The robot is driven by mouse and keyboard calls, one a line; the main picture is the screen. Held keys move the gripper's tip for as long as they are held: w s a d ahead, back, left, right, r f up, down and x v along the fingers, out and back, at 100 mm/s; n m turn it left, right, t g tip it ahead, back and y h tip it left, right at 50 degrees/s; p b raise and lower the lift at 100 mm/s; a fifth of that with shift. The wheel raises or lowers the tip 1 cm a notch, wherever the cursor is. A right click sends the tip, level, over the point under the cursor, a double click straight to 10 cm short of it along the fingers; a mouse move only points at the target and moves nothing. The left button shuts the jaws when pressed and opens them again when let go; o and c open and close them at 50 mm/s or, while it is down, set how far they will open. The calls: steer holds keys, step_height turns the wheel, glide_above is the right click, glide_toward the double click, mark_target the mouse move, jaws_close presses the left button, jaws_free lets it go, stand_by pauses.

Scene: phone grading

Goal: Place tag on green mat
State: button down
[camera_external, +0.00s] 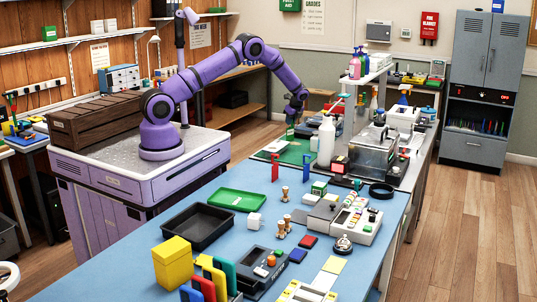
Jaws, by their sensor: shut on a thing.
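The green mat (297,148) lies flat at the far end of the blue-topped bench, left of a white spray bottle. My gripper (291,122) points down over the mat's far side, with the arm reaching across from the left. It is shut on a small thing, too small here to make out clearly. A small greenish shape (290,133) shows just under the fingers; I cannot tell if it is the tag or if it touches the mat. No other tag can be picked out.
The white bottle (326,141) stands close right of the mat, with a metal machine (371,151) beyond it. Red (275,167) and blue (307,167) upright pieces stand at the mat's near edge. A green tray (237,193) and black tray (198,239) lie nearer.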

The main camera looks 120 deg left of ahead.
steer(key=shift+f, duration=0.45)
steer(key=shift+f, duration=0.1)
steer(key=c, duration=1.1)
jaws_free()
steer(key=v, duration=1.2)
steer(key=shift+w+d, duration=0.1)
